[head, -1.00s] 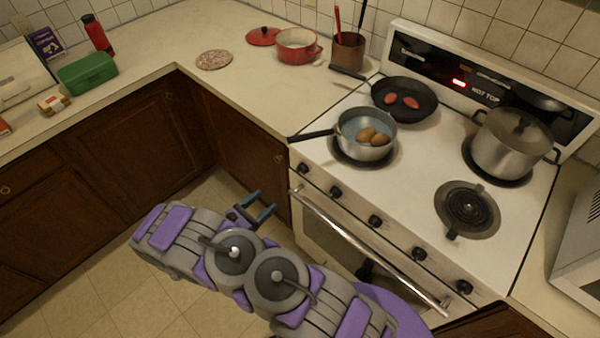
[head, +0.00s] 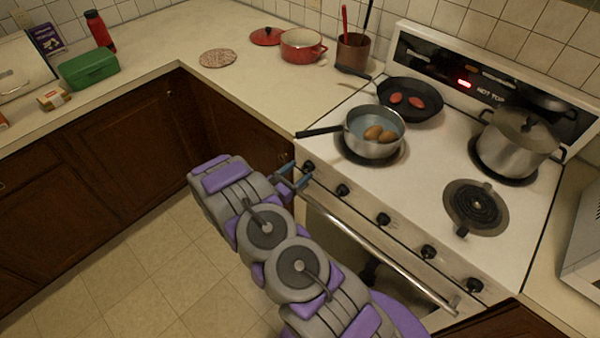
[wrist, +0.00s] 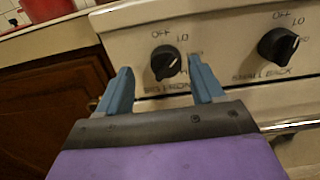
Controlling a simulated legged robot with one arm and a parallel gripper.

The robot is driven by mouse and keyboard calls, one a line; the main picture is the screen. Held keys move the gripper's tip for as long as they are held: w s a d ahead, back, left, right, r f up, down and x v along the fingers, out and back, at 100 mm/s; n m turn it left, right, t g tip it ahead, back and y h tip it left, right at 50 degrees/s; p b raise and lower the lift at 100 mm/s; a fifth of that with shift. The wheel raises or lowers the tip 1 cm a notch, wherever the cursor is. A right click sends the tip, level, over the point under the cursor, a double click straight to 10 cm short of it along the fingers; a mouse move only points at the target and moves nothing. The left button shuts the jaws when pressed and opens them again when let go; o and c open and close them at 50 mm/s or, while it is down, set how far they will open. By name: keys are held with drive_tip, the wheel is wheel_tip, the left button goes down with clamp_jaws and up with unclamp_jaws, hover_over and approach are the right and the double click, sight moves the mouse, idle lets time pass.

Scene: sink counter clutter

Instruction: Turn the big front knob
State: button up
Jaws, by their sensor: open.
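The big front knob (wrist: 165,62) is a round black knob with a pointer on the white stove front, with "OFF" above it and a partly hidden label below that seems to read "BIG FRONT". In the head view it is the leftmost knob (head: 308,167). My gripper (wrist: 160,82) is open and empty, its two blue fingers on either side of the knob in the wrist view. Whether the fingers touch the knob, I cannot tell. In the head view the gripper (head: 296,178) is close against the stove's left front corner.
The small back knob (wrist: 278,46) is to the right. The oven handle (head: 380,255) runs below the knobs. A saucepan with eggs (head: 372,130) stands above, its handle (head: 319,132) sticking out left. Floor (head: 150,250) to the left is clear.

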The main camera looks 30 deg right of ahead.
sight(306, 168)
drive_tip(key=d, duration=0.3)
drive_tip(key=shift+w+d+f, duration=0.1)
drive_tip(key=shift+d, duration=0.05)
drive_tip(key=shift+a, duration=0.6)
drive_tip(key=c, duration=0.6)
drive_tip(key=shift+d, duration=0.1)
drive_tip(key=c, duration=0.4)
drive_tip(key=shift+r, duration=0.2)
drive_tip(key=shift+d+r+p, duration=0.1)
drive_tip(key=shift+p, duration=0.35)
drive_tip(key=shift+m+p, duration=0.35)
drive_tip(key=shift+m, duration=0.15)
